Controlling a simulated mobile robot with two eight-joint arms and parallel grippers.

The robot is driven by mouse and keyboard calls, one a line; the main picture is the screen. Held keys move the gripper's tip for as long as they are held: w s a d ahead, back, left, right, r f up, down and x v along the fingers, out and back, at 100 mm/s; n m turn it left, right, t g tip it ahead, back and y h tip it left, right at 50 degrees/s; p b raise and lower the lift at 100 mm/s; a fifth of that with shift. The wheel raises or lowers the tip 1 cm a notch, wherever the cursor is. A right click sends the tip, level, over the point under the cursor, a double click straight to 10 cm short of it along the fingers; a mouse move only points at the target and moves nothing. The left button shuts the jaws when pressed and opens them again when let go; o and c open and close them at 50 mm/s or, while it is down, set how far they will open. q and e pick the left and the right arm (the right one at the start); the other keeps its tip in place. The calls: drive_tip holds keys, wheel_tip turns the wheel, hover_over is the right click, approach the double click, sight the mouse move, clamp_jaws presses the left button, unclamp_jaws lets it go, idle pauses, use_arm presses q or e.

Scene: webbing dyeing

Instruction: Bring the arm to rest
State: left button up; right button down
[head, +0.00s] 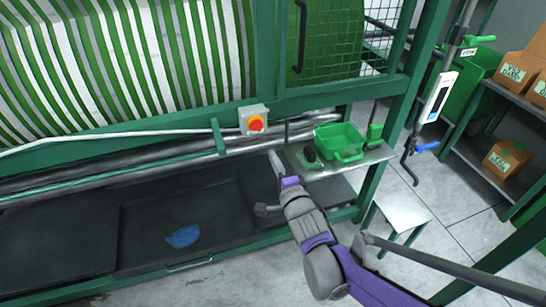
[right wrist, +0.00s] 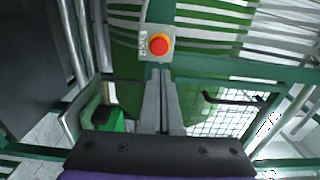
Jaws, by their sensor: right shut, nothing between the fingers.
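My right arm reaches in from the lower right in the head view. Its gripper (head: 275,160) points up toward the machine, in front of the small shelf's left end. In the right wrist view the two fingers (right wrist: 160,75) lie together, shut with nothing between them. Beyond their tips is a grey box with a red button (right wrist: 159,44); in the head view this button (head: 255,123) sits on the green machine beam, above and left of the gripper. My left gripper is not in view.
A metal shelf (head: 362,157) holds a green tray (head: 340,137) and a dark object (head: 309,154). A blue cloth (head: 184,236) lies in the dark drip tray (head: 140,225). A stool (head: 402,208) stands right. Cartons (head: 508,158) sit on a rack. Floor between stool and rack is clear.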

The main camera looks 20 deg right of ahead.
idle(0.6)
drive_tip(key=s+f+n+g, duration=0.3)
drive_tip(key=s+n, duration=0.3)
drive_tip(key=s, duration=0.2)
drive_tip(key=s+f+n+g+p, duration=0.1)
drive_tip(key=s+f+n+g, duration=0.3)
drive_tip(key=s, duration=0.5)
drive_tip(key=s+d+f+n+g+p, duration=0.1)
drive_tip(key=s+f+n+g, duration=0.3)
drive_tip(key=s+n, duration=0.3)
drive_tip(key=shift+s+f+n+g+h, duration=0.15)
drive_tip(key=shift+s+n+g+h, duration=0.15)
drive_tip(key=shift+s+g, duration=0.65)
drive_tip(key=c, duration=1.6)
unclamp_jaws()
drive_tip(key=shift+s, duration=0.1)
